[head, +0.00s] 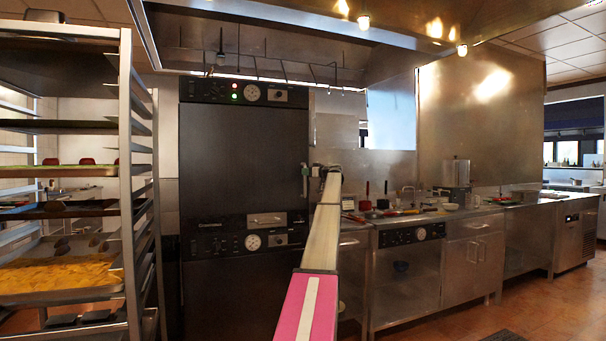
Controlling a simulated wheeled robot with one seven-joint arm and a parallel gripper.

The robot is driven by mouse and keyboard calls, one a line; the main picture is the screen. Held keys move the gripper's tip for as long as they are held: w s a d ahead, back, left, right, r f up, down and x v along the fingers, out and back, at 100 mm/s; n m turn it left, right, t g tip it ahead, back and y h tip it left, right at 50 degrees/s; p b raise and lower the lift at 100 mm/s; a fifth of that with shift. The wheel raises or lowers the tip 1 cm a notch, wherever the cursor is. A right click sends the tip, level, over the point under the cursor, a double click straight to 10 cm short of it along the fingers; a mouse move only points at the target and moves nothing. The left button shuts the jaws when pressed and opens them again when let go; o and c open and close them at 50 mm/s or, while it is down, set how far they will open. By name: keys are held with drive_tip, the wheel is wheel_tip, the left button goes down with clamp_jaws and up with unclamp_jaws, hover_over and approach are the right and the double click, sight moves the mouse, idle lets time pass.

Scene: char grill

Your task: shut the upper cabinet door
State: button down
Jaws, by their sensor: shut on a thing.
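A tall dark double cabinet stands left of centre, with a control panel (250,93) above each of its two doors. The upper cabinet door (243,160) is a wide dark panel that looks flush or nearly flush with the front; a small gap cannot be ruled out. The lower door (230,295) is below the second control panel (252,232). My arm reaches forward from the bottom, and my gripper (320,170) is at the right edge of the upper door. It is shut at that edge; its fingertips and what they grip are too small to see clearly.
A tall rack (127,200) with trays stands close on the left. A steel counter (470,216) with utensils and pots runs to the right. A hood (260,42) hangs above. Open tiled floor (510,312) lies at the lower right.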

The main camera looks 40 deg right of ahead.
drive_tip(key=shift+w+d+h, duration=0.3)
drive_tip(key=shift+w+d, duration=0.5)
drive_tip(key=shift+d, duration=0.15)
drive_tip(key=c, duration=1.2)
unclamp_jaws()
drive_tip(key=shift+w+d, duration=0.1)
drive_tip(key=shift+d, duration=0.05)
drive_tip(key=shift+s+f, duration=0.1)
drive_tip(key=shift+s, duration=0.5)
drive_tip(key=shift+c, duration=0.4)
drive_tip(key=v, duration=1)
drive_tip(key=shift+c, duration=0.3)
drive_tip(key=shift+a, duration=0.25)
